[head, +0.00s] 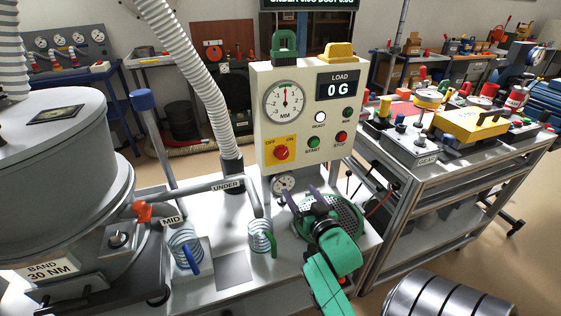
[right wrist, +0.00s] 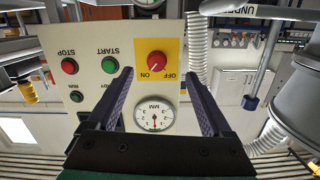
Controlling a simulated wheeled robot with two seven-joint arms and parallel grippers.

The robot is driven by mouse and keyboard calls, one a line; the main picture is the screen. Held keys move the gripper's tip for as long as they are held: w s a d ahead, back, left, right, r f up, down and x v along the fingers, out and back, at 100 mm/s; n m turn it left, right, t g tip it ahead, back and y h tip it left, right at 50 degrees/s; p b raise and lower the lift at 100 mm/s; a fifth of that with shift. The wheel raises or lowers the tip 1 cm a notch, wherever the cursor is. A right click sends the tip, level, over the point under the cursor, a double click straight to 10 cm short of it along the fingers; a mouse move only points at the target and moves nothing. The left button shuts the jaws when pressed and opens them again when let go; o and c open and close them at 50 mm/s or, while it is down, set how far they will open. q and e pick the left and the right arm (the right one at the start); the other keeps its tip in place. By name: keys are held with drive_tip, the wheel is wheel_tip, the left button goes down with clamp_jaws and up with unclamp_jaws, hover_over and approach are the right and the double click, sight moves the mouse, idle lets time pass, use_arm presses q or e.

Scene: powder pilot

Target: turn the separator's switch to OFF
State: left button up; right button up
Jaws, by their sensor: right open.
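The separator's switch is a red round knob (head: 281,153) on a yellow plate (head: 270,143) marked OFF at left and ON at right, low on the cream control box (head: 330,110). In the right wrist view, upside down, the knob (right wrist: 157,61) shows a pale mark that seems to point toward ON. My right gripper (head: 303,196) is open and empty, below and in front of the box, apart from the knob. In the right wrist view its two fingers (right wrist: 160,76) frame the knob with a gap. My left gripper is not in view.
A dial (head: 285,101), a LOAD display reading 0 G (head: 338,86), a green START button (head: 313,142) and a red STOP button (head: 341,137) share the box. A grey hose (head: 190,60) and the separator drum (head: 60,170) stand left.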

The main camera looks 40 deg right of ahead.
wheel_tip(320, 180, up, 2)
drive_tip(key=t, duration=0.1)
approach(283, 155)
drive_tip(key=x, duration=0.8)
drive_tip(key=shift+w+p, duration=0.1)
drive_tip(key=shift+p, duration=0.2)
drive_tip(key=shift+c, duration=0.3)
clamp_jaws()
